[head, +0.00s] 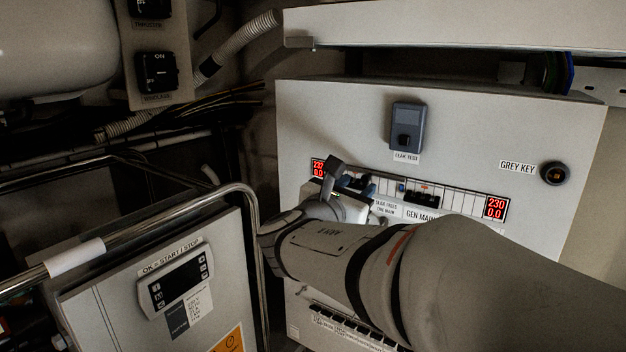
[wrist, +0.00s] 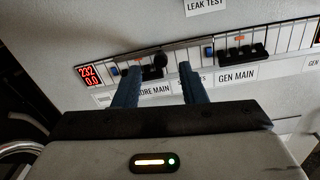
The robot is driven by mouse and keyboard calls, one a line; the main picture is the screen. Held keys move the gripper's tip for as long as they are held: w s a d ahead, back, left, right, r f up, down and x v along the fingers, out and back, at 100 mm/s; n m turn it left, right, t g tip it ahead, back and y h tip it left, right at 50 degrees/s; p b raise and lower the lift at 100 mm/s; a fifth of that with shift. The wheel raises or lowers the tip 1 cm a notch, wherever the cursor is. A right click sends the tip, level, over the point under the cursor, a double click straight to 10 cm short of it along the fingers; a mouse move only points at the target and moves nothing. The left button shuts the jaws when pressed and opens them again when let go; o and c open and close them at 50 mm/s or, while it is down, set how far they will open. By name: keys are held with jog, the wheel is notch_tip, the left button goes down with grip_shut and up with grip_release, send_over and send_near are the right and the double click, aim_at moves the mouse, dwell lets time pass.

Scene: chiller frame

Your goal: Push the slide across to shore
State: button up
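My gripper (wrist: 158,69) is open at the breaker row, its two blue fingers apart with nothing seen held between them. In the head view my gripper (head: 357,186) covers part of the row. A round black knob (wrist: 160,60), possibly on the slide, shows between the fingertips; contact cannot be told. Black shore main switches (wrist: 147,73) sit beside it, their label (wrist: 152,91) partly hidden by the fingers. The gen main switches (wrist: 243,52) are to the right, above their label (wrist: 238,75). A "slide frees one main" label (head: 386,207) shows in the head view. The slide's body is not clear.
Red displays (wrist: 90,75) (head: 495,207) flank the row. A leak test box (head: 406,127) and a grey key switch (head: 553,173) stand out from the panel. A metal rail (head: 245,200) and a controller box (head: 175,278) are at left. The panel face above the row is mostly clear.

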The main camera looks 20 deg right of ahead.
aim_at(365, 180)
jog(key=shift+x, duration=1.75)
jog(key=shift+s, duration=0.1)
jog(key=shift+c, duration=0.6)
grip_shut()
